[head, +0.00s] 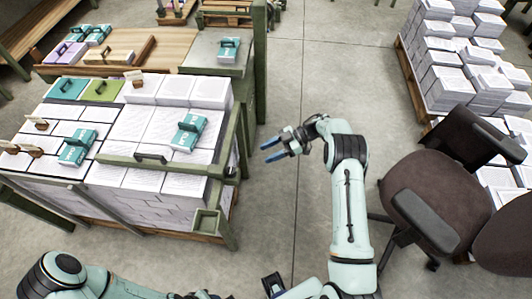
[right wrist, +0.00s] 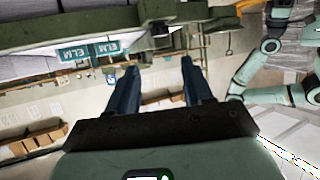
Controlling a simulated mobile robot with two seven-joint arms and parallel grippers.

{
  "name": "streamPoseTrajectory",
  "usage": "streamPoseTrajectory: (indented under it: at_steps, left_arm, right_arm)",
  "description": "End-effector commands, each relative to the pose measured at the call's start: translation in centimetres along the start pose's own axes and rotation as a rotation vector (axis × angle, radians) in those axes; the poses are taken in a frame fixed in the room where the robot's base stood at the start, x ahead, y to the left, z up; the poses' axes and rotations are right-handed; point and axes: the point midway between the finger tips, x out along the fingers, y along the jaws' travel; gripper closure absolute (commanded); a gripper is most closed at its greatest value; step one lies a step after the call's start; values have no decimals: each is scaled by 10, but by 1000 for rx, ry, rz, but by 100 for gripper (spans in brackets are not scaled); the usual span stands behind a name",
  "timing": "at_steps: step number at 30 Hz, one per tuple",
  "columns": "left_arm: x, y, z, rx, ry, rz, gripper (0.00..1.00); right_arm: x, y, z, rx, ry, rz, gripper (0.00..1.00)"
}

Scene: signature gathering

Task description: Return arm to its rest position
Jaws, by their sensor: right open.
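My right arm (head: 347,200) is pale green and reaches up the middle of the head view, bent at the wrist. Its gripper (head: 273,152) points left, with two blue fingers apart and nothing between them. It hangs over the floor, to the right of the table of paper stacks and apart from it. In the right wrist view the two dark fingers (right wrist: 157,85) stand apart and empty. My left arm (head: 65,278) shows along the bottom left edge. A small dark part at the bottom middle may be its gripper, but its jaws cannot be made out.
The green-framed table (head: 228,150) holds paper stacks (head: 165,90), teal boxes (head: 188,132) and stamps. A brown office chair (head: 432,195) stands close to the right of my right arm. Paper stacks on a pallet (head: 455,60) stand at the upper right. The floor (head: 320,60) ahead is clear.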

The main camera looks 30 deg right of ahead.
Motion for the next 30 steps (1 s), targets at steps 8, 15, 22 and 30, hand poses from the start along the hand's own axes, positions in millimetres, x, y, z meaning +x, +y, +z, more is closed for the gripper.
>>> streamPoseTrajectory:
  at_steps: [8,15,22,30]
  left_arm:
    - [0,0,0,0,0,0,57]
    - [0,0,0,0,0,0,57]
    - [-2,1,-1,0,1,0,57]
    - [-5,2,-1,1,2,1,57]
  right_arm:
    - [0,0,0,0,0,0,49]
    - [10,3,-1,16,34,43,49]
    - [60,23,11,231,182,401,49]
    - [107,-25,90,748,38,766,49]
